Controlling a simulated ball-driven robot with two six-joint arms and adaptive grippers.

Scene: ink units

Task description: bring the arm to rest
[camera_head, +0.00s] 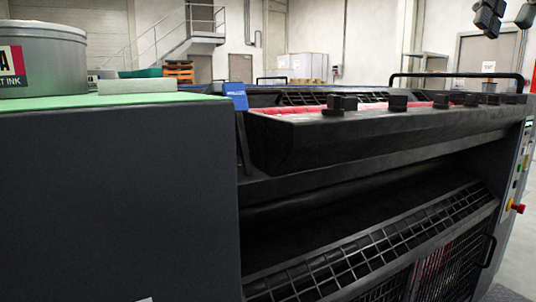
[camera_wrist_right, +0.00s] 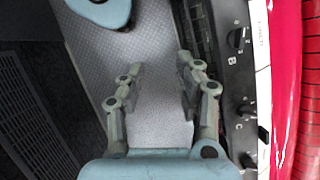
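My right gripper (camera_wrist_right: 162,64) is open in the right wrist view. Its two grey-green fingers stand apart with nothing between them, over a grey textured floor plate. In the head view dark finger parts of the right gripper (camera_head: 508,24) show at the top right corner, above and apart from the press. My left gripper is not in view.
The dark press has an ink trough (camera_head: 360,128) with red ink and several black knobs. Its grid guard (camera_head: 385,245) lies below. An ink can (camera_head: 45,62) stands on a green-topped cabinet (camera_head: 120,190) at left. Red ink (camera_wrist_right: 287,90) and lettered knobs border the right wrist view.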

